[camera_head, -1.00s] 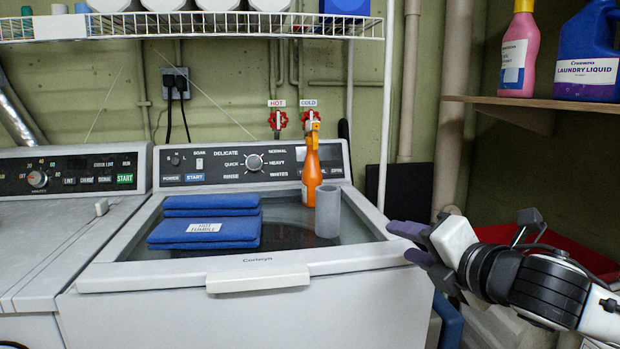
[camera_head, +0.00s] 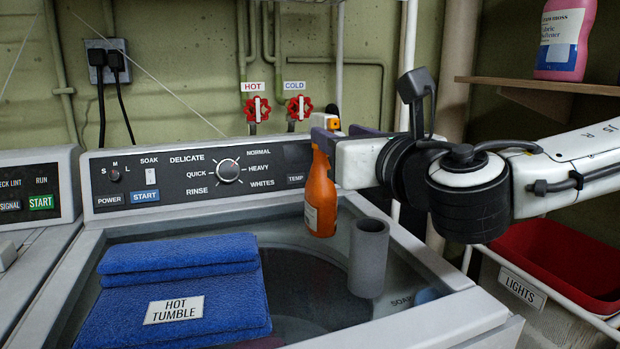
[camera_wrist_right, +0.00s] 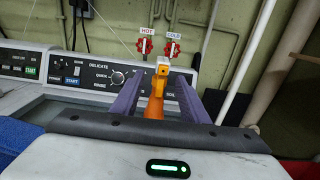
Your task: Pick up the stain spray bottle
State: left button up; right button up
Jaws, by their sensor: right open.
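The orange spray bottle (camera_head: 320,198) stands upright on the washer lid, near the control panel, with a pale label low on its body. My right gripper (camera_head: 330,138) reaches in from the right at the bottle's neck and trigger head. In the right wrist view, the bottle (camera_wrist_right: 155,107) stands between the two purple fingers of my right gripper (camera_wrist_right: 158,95). The fingers are open, one on each side, with gaps visible. The gripper hides part of the bottle's top in the head view. My left gripper is not in view.
A grey cylinder (camera_head: 368,262) stands right of the bottle, close by. Folded blue cloths (camera_head: 185,285) labelled HOT TUMBLE lie to the left. Red HOT and COLD valves (camera_head: 257,109) are behind. A shelf (camera_head: 545,84) and a red-lined basket (camera_head: 570,262) are at right.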

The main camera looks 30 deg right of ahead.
aim_at(330, 130)
jog(key=p, duration=0.1)
jog(key=w+p, duration=0.1)
jog(key=shift+d+r+p, duration=0.2)
jog(key=shift+r+p, duration=0.15)
jog(key=shift+w+f+p, duration=0.1)
jog(key=shift+w+p, duration=0.05)
jog(key=shift+p, duration=0.4)
jog(key=shift+w+d+f+b, duration=0.25)
jog(key=shift+w+b, duration=0.15)
jog(key=shift+w, duration=0.25)
jog(key=shift+x, duration=1)
jog(key=x, duration=0.3)
jog(key=shift+w+d+p, duration=0.2)
jog(key=shift+w+p, duration=0.1)
jog(key=shift+p, duration=0.05)
jog(key=shift+w, duration=0.45)
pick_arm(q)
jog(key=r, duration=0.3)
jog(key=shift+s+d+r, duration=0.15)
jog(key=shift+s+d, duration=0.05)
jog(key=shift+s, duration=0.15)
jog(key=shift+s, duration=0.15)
pick_arm(e)
grip_shut()
